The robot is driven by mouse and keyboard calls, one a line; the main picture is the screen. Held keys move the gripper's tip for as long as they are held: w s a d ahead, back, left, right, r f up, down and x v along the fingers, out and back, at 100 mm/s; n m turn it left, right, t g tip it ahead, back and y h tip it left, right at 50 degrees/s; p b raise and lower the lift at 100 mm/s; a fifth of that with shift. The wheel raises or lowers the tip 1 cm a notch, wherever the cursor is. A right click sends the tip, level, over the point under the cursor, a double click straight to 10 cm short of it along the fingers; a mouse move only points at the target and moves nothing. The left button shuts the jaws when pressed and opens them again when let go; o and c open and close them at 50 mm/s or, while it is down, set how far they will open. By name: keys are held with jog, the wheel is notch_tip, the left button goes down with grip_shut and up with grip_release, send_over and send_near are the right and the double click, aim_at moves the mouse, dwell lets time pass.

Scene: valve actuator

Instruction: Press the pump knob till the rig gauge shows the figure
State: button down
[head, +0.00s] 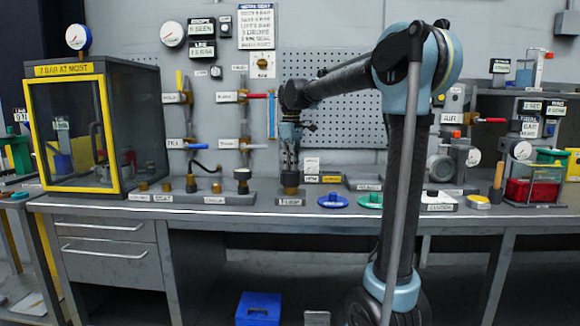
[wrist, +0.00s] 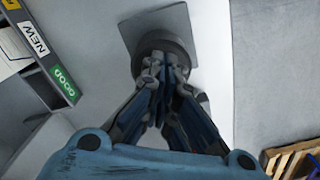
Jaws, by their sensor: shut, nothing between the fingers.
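My gripper (head: 289,165) is shut and empty, pointing down over a dark, brass-toned round knob (head: 290,180) on a small labelled base on the bench. The label is too small to read surely, so I cannot confirm it is the pump knob. In the wrist view my closed fingertips (wrist: 158,62) overlap the dark round knob (wrist: 165,43) on its grey square plate (wrist: 186,18). I cannot tell whether they touch it. White dial gauges show on the cabinet (head: 77,36) and on the wall (head: 172,33); their readings are too small, and which is the rig gauge is unclear.
A yellow-framed cabinet (head: 73,132) stands at the bench's left. Blue (head: 333,201) and green (head: 370,201) discs lie right of the knob. A red-filled tank (head: 531,190) stands far right.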

jog(key=shift+f, duration=1.1)
jog(key=shift+r, duration=3.35)
jog(key=shift+f, duration=3.25)
jog(key=shift+r, duration=3.25)
